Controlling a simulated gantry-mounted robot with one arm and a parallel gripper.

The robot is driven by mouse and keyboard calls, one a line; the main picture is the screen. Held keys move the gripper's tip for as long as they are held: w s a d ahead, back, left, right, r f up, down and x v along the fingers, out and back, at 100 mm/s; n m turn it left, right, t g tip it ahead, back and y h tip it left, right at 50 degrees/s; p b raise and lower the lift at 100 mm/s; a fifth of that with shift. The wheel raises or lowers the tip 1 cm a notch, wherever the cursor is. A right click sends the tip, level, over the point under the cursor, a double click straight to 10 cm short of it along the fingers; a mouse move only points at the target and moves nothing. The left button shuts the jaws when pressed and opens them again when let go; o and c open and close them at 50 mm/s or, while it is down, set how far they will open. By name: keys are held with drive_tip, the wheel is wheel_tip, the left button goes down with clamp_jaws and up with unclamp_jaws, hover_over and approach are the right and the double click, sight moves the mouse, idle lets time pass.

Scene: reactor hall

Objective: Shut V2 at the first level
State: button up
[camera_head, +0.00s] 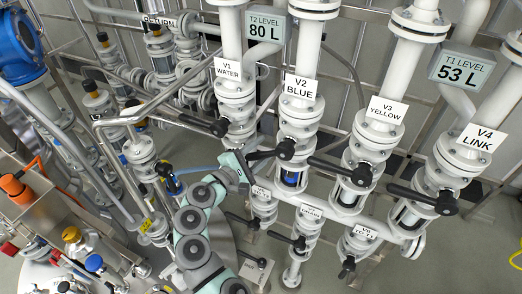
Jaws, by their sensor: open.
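The V2 valve carries a white sign (300,87) reading "V2 BLUE" on a white vertical pipe. Its black lever (268,153) points left from a round hub (286,149), roughly crosswise to the pipe. Blue liquid shows in the sight glass (290,179) below. The T2 level display (264,28) reads 80 L. My gripper (244,164), at the end of my teal and grey arm, is close to the lever's left end. It is open. I cannot tell whether it touches the lever or surrounds it; the fingers are small and partly hidden.
V1 (227,70) stands left of V2; V3 (386,109) and V4 (483,139) stand right, with black levers also pointing left. Lower valves with levers (298,243) sit below. The T1 display (465,66) reads 53 L. Pipes crowd the left side.

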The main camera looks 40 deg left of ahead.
drive_tip(key=shift+s, duration=0.1)
drive_tip(key=s+b, duration=0.2)
drive_tip(key=s, duration=0.8)
drive_tip(key=shift+s+a+r, duration=0.3)
drive_tip(key=shift+s+r, duration=0.05)
drive_tip(key=shift+r, duration=0.05)
idle(6.5)
